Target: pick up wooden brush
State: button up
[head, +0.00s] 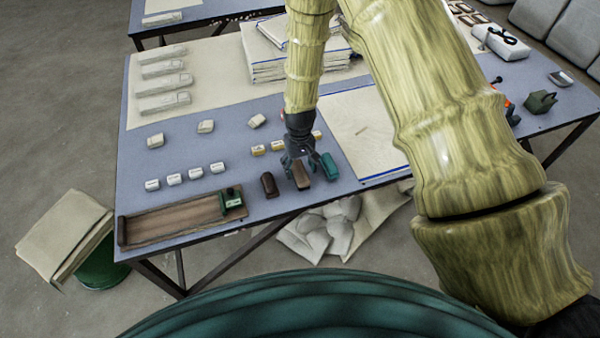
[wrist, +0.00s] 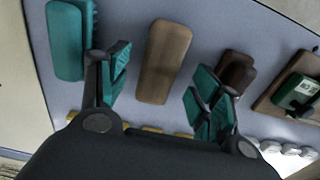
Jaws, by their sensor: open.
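The wooden brush (head: 301,176) lies on the blue-grey table near its front edge, between a dark brown brush (head: 269,185) and a teal brush (head: 329,166). In the wrist view the wooden brush (wrist: 165,62) is a light brown, rounded block lying lengthwise between the lines of my two fingers. My gripper (head: 300,162) is open and empty, pointing down over the near end of the brush row. In the wrist view my gripper (wrist: 160,85) has its teal-padded fingers spread on either side of the brush's end. I cannot tell the exact height above it.
In the wrist view the teal brush (wrist: 68,40) is close to one finger and the dark brown brush (wrist: 235,72) close to the other. A wooden tray (head: 165,222) holding a green box (head: 232,201) stands at left. Small yellow-labelled blocks (head: 278,146) lie behind the brushes.

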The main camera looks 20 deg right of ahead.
aim_at(300, 171)
jog(key=shift+f+p, duration=0.45)
jog(key=shift+f, duration=1.05)
jog(key=c, duration=1.1)
jog(key=shift+c, duration=0.2)
jog(key=shift+r, duration=0.1)
jog(key=shift+r+b, duration=0.65)
jog(key=shift+r, duration=0.25)
jog(key=shift+s+a+r+b, duration=0.2)
jog(key=shift+s+r+b, duration=0.2)
jog(key=shift+r+b, duration=0.2)
jog(key=s+a+r+b, duration=0.2)
jog(key=s+a, duration=0.5)
jog(key=s, duration=0.6)
jog(key=shift+s+b, duration=0.15)
jog(key=shift+b, duration=0.7)
jog(key=shift+a+f, duration=0.1)
